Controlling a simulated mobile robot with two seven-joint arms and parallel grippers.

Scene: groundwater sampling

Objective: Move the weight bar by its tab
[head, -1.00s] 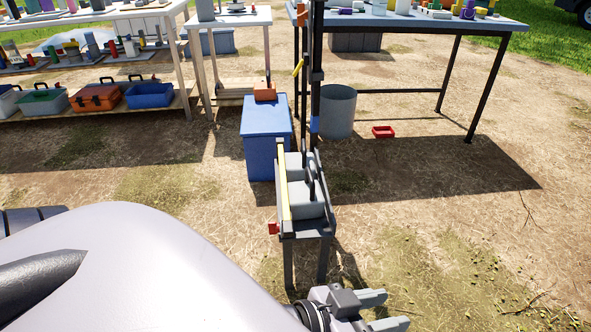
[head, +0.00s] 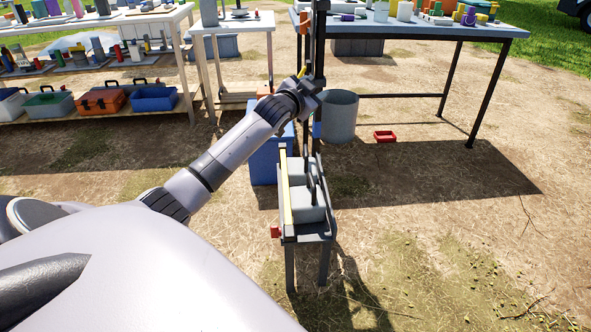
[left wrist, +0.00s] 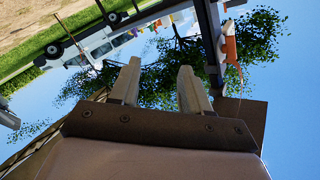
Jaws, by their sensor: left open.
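A dark metal stand (head: 311,240) in the head view carries grey blocks (head: 308,208) between its rails. A yellow bar (head: 286,187) runs along its left side, and a small red tab (head: 275,232) sticks out at its front left. I cannot tell which part is the weight bar. My left gripper (head: 312,84) is beside the dark upright post (head: 319,40) above the stand. In the left wrist view its two fingers (left wrist: 160,72) are apart with nothing between them. A dark post (left wrist: 211,35) with an orange piece (left wrist: 231,50) shows right of the fingers. My right gripper is out of view.
A blue box (head: 262,172) stands behind the stand, partly hidden by my left arm. A grey bucket (head: 340,117) and a red tray (head: 385,136) are on the ground under the right table (head: 420,25). Ground right of the stand is clear.

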